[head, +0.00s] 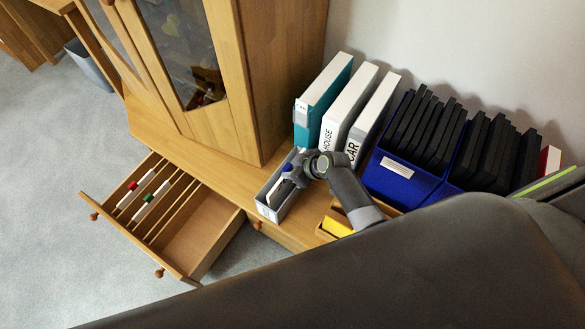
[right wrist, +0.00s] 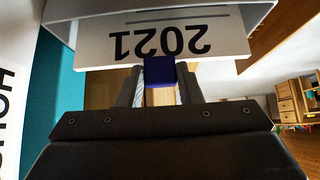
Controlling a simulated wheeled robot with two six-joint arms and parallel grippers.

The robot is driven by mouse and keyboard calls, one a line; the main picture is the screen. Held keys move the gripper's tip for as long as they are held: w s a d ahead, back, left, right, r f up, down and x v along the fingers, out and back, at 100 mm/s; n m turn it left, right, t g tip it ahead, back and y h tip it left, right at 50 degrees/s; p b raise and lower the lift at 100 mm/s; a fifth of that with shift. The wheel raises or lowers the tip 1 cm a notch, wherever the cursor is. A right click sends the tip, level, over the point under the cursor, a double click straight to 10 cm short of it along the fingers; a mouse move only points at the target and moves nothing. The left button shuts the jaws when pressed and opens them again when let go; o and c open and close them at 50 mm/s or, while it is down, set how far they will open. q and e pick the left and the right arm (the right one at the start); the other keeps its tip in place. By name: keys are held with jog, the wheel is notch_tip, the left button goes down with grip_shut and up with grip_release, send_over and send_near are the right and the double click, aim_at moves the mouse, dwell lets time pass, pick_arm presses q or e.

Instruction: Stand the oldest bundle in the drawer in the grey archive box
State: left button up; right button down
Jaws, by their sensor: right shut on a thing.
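My right gripper (head: 290,172) is shut on the blue clip (right wrist: 158,70) of a white bundle (right wrist: 180,42). The bundle reads 2021, upside down in the right wrist view. The grey archive box (head: 268,213) stands on the low cabinet, with the gripper over it. The bundle is at least partly between the box walls; whether it touches the bottom is hidden. The open drawer (head: 192,243) holds two white bundles in its slots, one with a red clip (head: 132,185) and one with a green clip (head: 148,197). Their dates are unreadable here. My left gripper is out of view.
A teal binder (head: 322,98) and two white binders stand behind the box. A blue holder (head: 397,180) with black folders is to the right. A wooden tray with a yellow item (head: 337,227) lies near my right arm. The glass-door cabinet (head: 235,90) rises at the left.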

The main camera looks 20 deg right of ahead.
jog(key=shift+c, duration=2.3)
grip_release()
jog(key=shift+r+p, duration=0.95)
notch_tip(320, 180, up, 6)
jog(key=p, duration=0.5)
jog(key=shift+p, duration=0.4)
